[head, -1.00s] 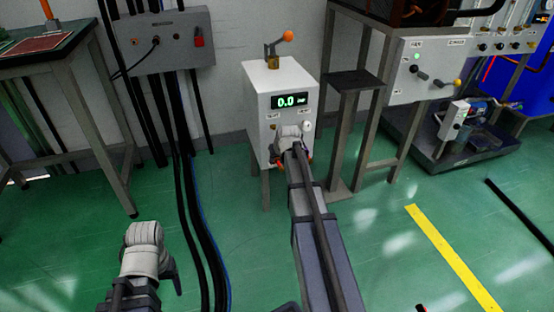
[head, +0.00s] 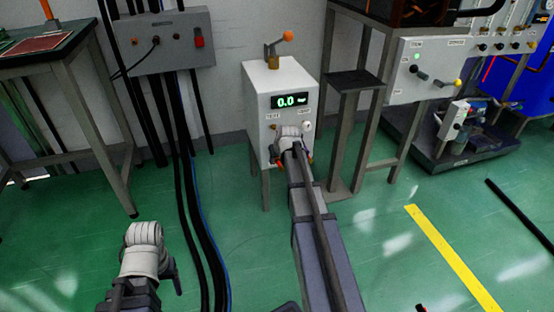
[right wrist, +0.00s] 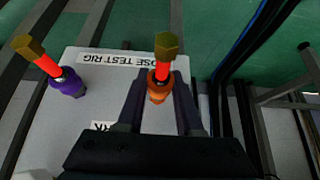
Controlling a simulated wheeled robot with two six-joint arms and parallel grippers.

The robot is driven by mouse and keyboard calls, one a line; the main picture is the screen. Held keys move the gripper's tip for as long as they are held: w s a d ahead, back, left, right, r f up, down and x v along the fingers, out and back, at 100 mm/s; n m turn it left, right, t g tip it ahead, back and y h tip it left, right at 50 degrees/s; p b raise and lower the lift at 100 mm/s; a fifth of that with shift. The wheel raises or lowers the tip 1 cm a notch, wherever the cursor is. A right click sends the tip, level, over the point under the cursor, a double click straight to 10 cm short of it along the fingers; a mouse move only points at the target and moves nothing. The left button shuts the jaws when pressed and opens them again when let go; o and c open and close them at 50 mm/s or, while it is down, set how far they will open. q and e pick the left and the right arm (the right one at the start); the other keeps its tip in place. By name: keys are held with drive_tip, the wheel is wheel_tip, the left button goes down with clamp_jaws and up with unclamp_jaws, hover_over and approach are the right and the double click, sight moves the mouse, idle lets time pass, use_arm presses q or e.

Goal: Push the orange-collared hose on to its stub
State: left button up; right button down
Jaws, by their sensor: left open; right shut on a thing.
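In the right wrist view, the orange collar (right wrist: 157,93) sits at the lower end of a short red hose (right wrist: 163,71) with a brass hex end (right wrist: 167,43). My right gripper (right wrist: 159,95) is shut on this hose at the collar, one dark finger on each side. The stub is not clearly visible, and I cannot tell how far the hose sits on it. In the head view, the right gripper is mostly hidden behind my wrist, close to the front of the white test rig (head: 262,125). My left gripper (head: 171,274) is open, low at the left, away from the rig.
A second red hose with a purple collar (right wrist: 71,84) stands to the left in the right wrist view. The rig's display (head: 290,101) reads 0.0. A brass valve with an orange knob (head: 287,36) is on top.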

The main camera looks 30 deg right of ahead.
drive_tip(key=shift+w+d, duration=0.15)
drive_tip(key=shift+w, duration=0.4)
drive_tip(key=shift+c, duration=2.4)
unclamp_jaws()
drive_tip(key=p+v, duration=0.6)
drive_tip(key=v, duration=0.2)
drive_tip(key=shift+p, duration=0.35)
drive_tip(key=shift+f, duration=0.1)
